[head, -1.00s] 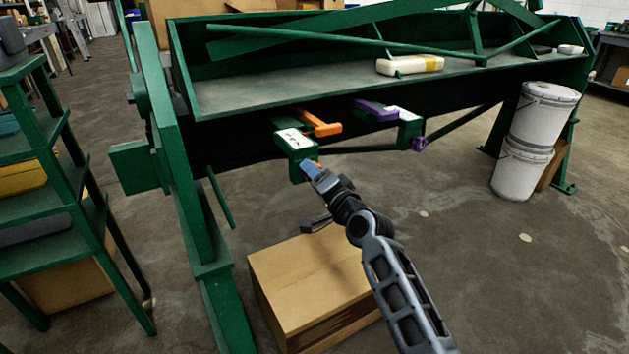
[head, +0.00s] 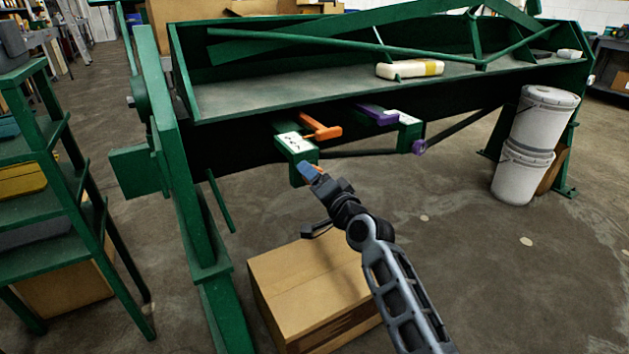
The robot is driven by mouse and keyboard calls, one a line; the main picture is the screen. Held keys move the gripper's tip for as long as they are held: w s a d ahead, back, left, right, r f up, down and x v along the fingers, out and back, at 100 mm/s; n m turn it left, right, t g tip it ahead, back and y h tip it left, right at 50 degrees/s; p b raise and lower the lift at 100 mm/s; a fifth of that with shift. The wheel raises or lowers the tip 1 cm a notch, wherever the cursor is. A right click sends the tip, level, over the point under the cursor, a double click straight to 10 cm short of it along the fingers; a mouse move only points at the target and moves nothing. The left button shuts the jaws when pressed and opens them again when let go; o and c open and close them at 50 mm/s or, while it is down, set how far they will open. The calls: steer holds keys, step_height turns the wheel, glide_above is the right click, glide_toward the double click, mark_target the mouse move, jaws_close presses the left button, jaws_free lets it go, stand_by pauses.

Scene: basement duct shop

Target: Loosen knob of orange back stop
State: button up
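The orange back stop (head: 322,131) sticks out below the front edge of the green machine, beside a green block with a white label (head: 295,144). A bit of orange, likely its knob (head: 316,168), shows low on the block's right side, mostly hidden by my gripper. My gripper (head: 309,172) is at that spot, seen from behind; whether its fingers touch or close on the knob cannot be told. The purple back stop (head: 376,114), with a purple knob (head: 419,147), is further right on the same machine.
A cardboard box (head: 309,283) stands on the floor under my arm. A white bottle (head: 410,69) lies on the machine's bed. Two stacked white buckets (head: 525,143) stand at the right, green shelving (head: 62,203) at the left. The floor right of my arm is clear.

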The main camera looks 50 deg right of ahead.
steer(key=shift+s, duration=0.1)
steer(key=v, duration=0.7)
steer(key=shift+s, duration=0.3)
steer(key=shift+a, duration=0.15)
steer(key=s+a+n+g+y+p, duration=0.1)
steer(key=s+a+n+p, duration=0.25)
steer(key=s+a, duration=0.5)
steer(key=s+a+n+g+y+p, duration=0.1)
steer(key=s+a+n+p, duration=0.3)
steer(key=s, duration=0.7)
steer(key=s+a+r+n+y+p, duration=0.1)
steer(key=s+a+r+n+p, duration=0.1)
steer(key=s+a+r, duration=0.3)
steer(key=s+a+r+n+y+p, duration=0.2)
steer(key=s+a+r+n, duration=0.3)
steer(key=s, duration=0.8)
step_height(320, 180, up, 2)
steer(key=shift+s+r+g, duration=0.15)
steer(key=shift+s+g, duration=0.05)
steer(key=shift+g, duration=0.1)
